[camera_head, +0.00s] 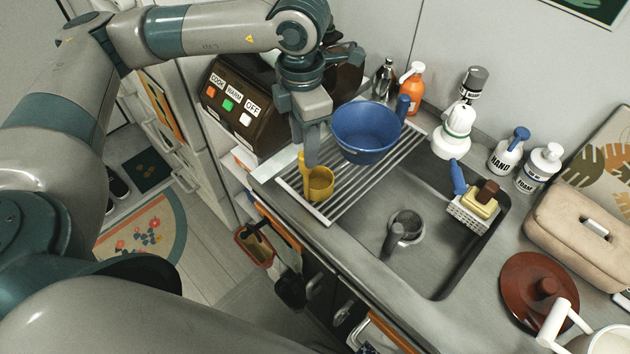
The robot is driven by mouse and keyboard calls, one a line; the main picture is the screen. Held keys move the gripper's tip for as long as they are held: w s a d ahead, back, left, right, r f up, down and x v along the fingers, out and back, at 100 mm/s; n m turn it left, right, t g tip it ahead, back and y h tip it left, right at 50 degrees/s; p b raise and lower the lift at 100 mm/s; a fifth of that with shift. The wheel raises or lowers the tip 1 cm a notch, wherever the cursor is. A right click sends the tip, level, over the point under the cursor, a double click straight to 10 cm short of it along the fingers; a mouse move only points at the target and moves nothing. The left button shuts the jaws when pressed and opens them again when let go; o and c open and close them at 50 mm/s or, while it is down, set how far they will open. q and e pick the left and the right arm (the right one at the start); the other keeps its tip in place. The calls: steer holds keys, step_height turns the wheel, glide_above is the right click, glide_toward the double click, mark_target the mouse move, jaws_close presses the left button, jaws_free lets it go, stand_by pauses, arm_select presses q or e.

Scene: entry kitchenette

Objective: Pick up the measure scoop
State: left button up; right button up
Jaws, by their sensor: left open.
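The measure scoop looks to be the small yellow cup (319,184) with an upright handle, standing on the metal drying rack (347,197) left of the sink basin. My left gripper (312,150) points down right above it, with its fingers close around or beside the scoop's handle. Whether the fingers touch the handle cannot be told from this angle. The left gripper is open. My right gripper is not in view.
A blue colander or bowl (365,133) stands on the rack, close to the right of the gripper. A dark cooker with buttons (238,105) is close on the left. The sink basin (440,262) lies to the right. Several bottles line the wall.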

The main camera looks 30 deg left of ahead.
arm_select(q)
steer(key=shift+d+f+b, duration=0.1)
steer(key=shift+f+b, duration=0.25)
steer(key=shift+f, duration=1.45)
jaws_close()
